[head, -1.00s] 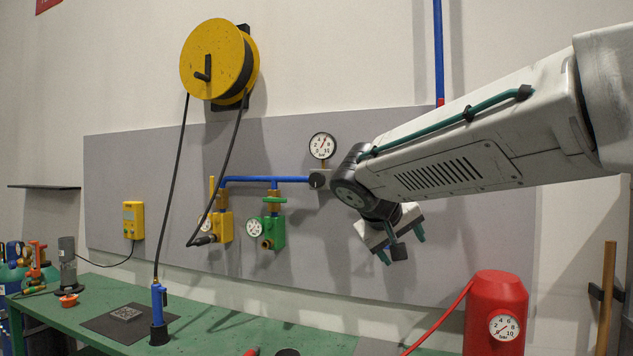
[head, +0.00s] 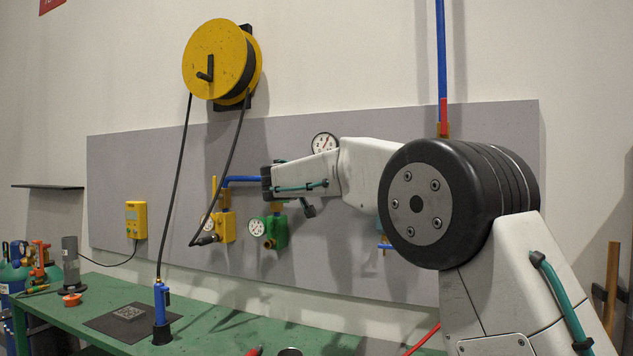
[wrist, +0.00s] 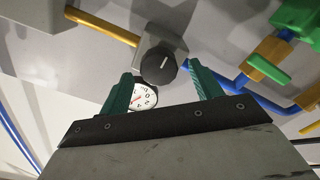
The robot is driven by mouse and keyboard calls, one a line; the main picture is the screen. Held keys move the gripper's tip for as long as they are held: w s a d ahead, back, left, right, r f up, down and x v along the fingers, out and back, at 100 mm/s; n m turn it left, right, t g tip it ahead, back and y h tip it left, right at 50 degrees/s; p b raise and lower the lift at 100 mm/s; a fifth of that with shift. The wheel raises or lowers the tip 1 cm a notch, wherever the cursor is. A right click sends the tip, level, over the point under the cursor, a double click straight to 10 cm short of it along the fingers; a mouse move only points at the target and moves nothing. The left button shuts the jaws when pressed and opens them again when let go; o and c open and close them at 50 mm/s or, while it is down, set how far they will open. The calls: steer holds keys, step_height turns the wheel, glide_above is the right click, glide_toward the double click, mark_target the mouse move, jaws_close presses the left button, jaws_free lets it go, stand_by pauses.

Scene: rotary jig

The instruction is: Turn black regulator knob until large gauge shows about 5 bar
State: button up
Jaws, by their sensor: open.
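The black regulator knob (wrist: 158,68) shows in the wrist view on a grey block, with a white mark on its face. My gripper (wrist: 160,70) is open, its two teal fingers to either side of the knob; I cannot tell whether they touch it. A white gauge (wrist: 144,98) also shows between my fingers in the wrist view.
A yellow valve (head: 226,227) and a green valve (head: 276,232) with small gauges sit left of the knob's place. Blue pipe (head: 243,180) runs along the panel. A yellow hose reel (head: 215,58) hangs above. The green bench (head: 220,325) lies below.

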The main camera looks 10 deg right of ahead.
steer(key=shift+x, duration=1.05)
steer(key=c, duration=1)
steer(key=shift+o, duration=0.2)
steer(key=shift+n, duration=3.7)
steer(key=o, duration=1)
steer(key=shift+c, duration=0.2)
